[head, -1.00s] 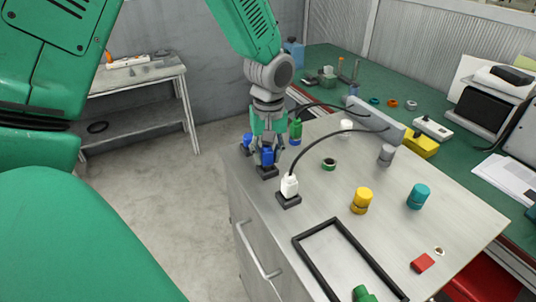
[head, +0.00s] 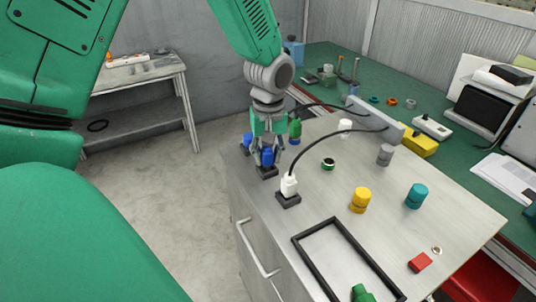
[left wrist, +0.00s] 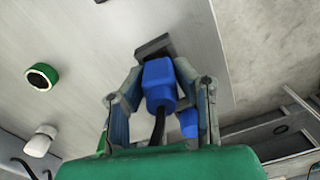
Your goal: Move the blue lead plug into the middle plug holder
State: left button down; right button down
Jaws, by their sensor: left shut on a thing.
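My left gripper (head: 266,155) points down at the left edge of the grey cabinet top and is shut on the blue lead plug (head: 268,157). The plug is upright at the middle plug holder (head: 267,172), a dark block; I cannot tell how deep it sits. In the left wrist view the plug (left wrist: 158,80) is between the fingers, its black lead running toward the palm, the dark holder (left wrist: 152,47) beyond. A white plug (head: 289,183) stands in the near holder (head: 288,200). Another blue piece (head: 247,139) shows by the far holder (head: 244,151). My right gripper is not in view.
Black leads arch to a grey panel (head: 375,119). A green-and-blue piece (head: 295,130) stands close right of the gripper. Yellow (head: 360,200), teal (head: 416,196) and grey (head: 385,155) reels and a black frame (head: 345,262) are farther right. Floor lies left of the cabinet.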

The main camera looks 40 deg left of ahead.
aim_at(268, 149)
pick_arm(q)
jog(key=shift+p, duration=0.45)
jog(key=shift+f, duration=0.5)
dwell(0.5)
jog(key=c, duration=1.6)
grip_release()
jog(key=shift+o, duration=0.2)
jog(key=shift+r, duration=0.1)
notch_tip(268, 149, up, 11)
jog(key=p, duration=1)
jog(key=shift+w+d+p, duration=0.1)
jog(key=shift+p, duration=0.3)
